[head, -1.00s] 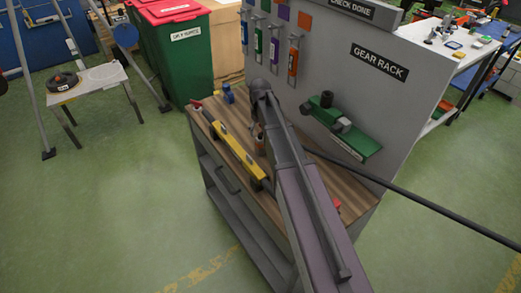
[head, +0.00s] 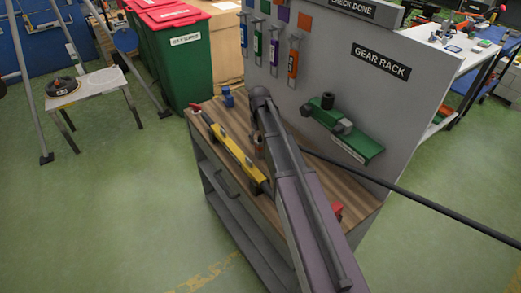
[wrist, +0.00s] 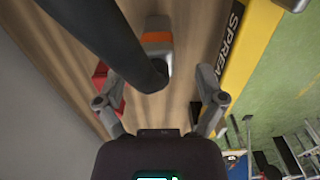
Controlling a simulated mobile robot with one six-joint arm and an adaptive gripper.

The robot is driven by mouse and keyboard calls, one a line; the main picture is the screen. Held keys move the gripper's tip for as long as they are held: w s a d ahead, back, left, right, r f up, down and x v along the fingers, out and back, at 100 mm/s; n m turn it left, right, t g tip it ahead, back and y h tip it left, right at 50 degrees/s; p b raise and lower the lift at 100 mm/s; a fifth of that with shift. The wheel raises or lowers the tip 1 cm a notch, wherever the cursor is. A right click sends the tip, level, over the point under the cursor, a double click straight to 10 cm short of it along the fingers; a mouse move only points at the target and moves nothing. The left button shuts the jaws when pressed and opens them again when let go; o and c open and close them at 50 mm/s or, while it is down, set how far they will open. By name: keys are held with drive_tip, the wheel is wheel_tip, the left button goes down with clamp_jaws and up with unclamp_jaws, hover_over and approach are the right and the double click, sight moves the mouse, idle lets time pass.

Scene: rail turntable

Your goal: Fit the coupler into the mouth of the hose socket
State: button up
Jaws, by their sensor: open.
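In the wrist view, a grey coupler with an orange band (wrist: 157,40) is over the wooden bench top, joined to a thick black hose (wrist: 95,30). The hose crosses from the upper left. My gripper (wrist: 160,86) is open, with one finger on each side of the hose end, and the coupler lies just ahead of them. I see no grip on it. In the head view my arm hides most of the gripper, and the hose (head: 420,197) runs off to the right. A green bracket with a grey and black fitting (head: 345,132) is on the grey panel; I cannot tell if it is the socket.
A yellow spreader bar (head: 235,155) lies along the bench's left edge; it shows at right in the wrist view (wrist: 245,45). A blue object (head: 228,97) stands at the back. A red block (head: 337,211) is at the right. The panel bounds the bench's right side.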

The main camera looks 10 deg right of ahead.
drive_tip(key=shift+w+d+f+b, duration=0.1)
drive_tip(key=shift+f+b, duration=1.05)
drive_tip(key=shift+f, duration=0.1)
drive_tip(key=shift+w+f+b, duration=0.1)
drive_tip(key=shift+f+b, duration=1)
drive_tip(key=shift+f, duration=0.1)
clamp_jaws()
